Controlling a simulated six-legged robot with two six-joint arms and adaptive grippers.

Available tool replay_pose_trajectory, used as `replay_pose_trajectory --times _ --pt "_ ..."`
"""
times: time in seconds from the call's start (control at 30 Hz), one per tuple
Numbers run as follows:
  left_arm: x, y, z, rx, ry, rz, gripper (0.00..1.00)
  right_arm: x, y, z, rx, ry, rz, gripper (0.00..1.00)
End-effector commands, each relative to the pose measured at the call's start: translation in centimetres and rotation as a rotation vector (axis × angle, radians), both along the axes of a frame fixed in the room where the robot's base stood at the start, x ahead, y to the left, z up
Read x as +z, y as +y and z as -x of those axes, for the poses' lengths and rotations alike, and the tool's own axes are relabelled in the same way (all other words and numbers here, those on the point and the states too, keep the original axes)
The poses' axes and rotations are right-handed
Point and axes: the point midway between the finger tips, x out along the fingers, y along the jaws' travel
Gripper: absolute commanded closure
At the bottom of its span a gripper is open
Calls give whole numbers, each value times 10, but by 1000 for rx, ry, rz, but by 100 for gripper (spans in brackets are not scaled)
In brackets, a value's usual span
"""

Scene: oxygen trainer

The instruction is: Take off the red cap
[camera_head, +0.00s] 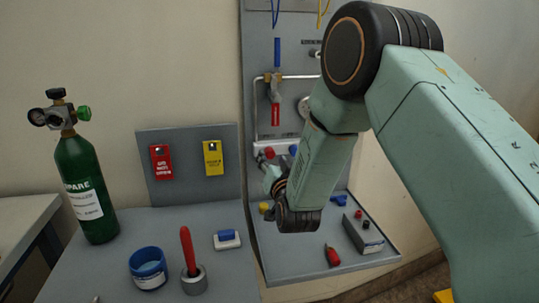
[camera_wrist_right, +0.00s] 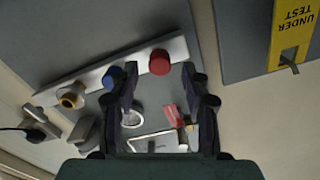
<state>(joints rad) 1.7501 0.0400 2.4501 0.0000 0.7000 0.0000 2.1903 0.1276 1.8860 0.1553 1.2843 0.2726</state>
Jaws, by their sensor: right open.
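The red cap (camera_wrist_right: 159,62) sits on a pale strip on the grey panel, and in the right wrist view it shows just beyond and between my fingertips. In the head view the red cap (camera_head: 269,152) is small, just above my right gripper (camera_head: 271,176). My right gripper (camera_wrist_right: 159,78) is open, with a finger on each side of the cap's line and nothing held. I cannot tell whether either finger touches the cap. My left gripper is not in view.
A blue cap (camera_wrist_right: 112,77) and a brass fitting (camera_wrist_right: 70,97) sit along the same strip, the blue cap close to one finger. A yellow tag (camera_wrist_right: 292,35) hangs on the neighbouring board. A green cylinder (camera_head: 84,185) stands at the left of the table.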

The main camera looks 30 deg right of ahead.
Motion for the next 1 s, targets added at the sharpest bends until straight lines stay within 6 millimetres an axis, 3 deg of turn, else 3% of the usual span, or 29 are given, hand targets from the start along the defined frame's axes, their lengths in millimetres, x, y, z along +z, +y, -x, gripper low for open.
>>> replay_pose_trajectory --times 0.43,0.73,1.0 --pt "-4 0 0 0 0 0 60 0 0 0 0 -25 -95 53" --pt "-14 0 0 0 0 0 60 -1 0 0 -1 -91 -347 53" --pt "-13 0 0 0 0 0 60 1 0 0 -1 -97 -370 53"
